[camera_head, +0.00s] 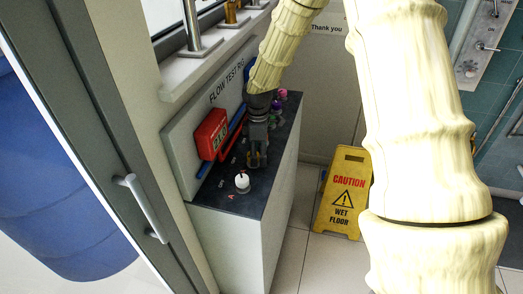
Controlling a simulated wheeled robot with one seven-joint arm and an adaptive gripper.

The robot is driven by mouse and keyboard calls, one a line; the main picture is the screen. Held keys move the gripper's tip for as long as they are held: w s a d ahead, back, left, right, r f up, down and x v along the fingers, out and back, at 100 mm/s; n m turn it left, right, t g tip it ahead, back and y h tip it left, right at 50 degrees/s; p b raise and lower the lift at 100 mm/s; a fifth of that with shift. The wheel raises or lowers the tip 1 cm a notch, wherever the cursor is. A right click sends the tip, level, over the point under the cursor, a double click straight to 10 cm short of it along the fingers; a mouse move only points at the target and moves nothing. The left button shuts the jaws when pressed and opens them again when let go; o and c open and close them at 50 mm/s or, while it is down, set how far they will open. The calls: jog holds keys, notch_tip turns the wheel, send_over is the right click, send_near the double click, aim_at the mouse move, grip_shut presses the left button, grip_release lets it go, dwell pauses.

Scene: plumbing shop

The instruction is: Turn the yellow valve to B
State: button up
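My gripper (257,158) points down over the dark top of the flow test rig (226,197). A small patch of yellowish colour shows at its fingertips. It may be part of the yellow valve, but the gripper covers most of that spot. I cannot tell whether the fingers are closed on it. The valve's handle direction and its B mark are not readable. A white round knob (242,180) stands in front of the gripper, nearer the front edge, with a red mark by it.
A red box (212,133) and red and blue pipes are on the rig's back panel. Purple and pink knobs (282,95) stand behind my gripper. A yellow wet floor sign (343,195) stands right of the rig. A door handle (141,205) is at left.

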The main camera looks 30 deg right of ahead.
jog(key=shift+d+r, duration=0.1)
jog(key=shift+r, duration=0.2)
jog(key=c, duration=0.3)
jog(key=shift+s+r, duration=0.15)
jog(key=shift+r, duration=0.05)
jog(key=c, duration=0.4)
jog(key=shift+a+r, duration=0.2)
jog(key=shift+a, duration=0.2)
jog(key=shift+c, duration=0.8)
jog(key=shift+w+a+r+h, duration=0.15)
jog(key=shift+a+r, duration=0.05)
jog(key=shift+a, duration=0.4)
jog(key=shift+w+a+r+h, duration=0.15)
jog(key=shift+a, duration=0.4)
jog(key=shift+c, duration=0.5)
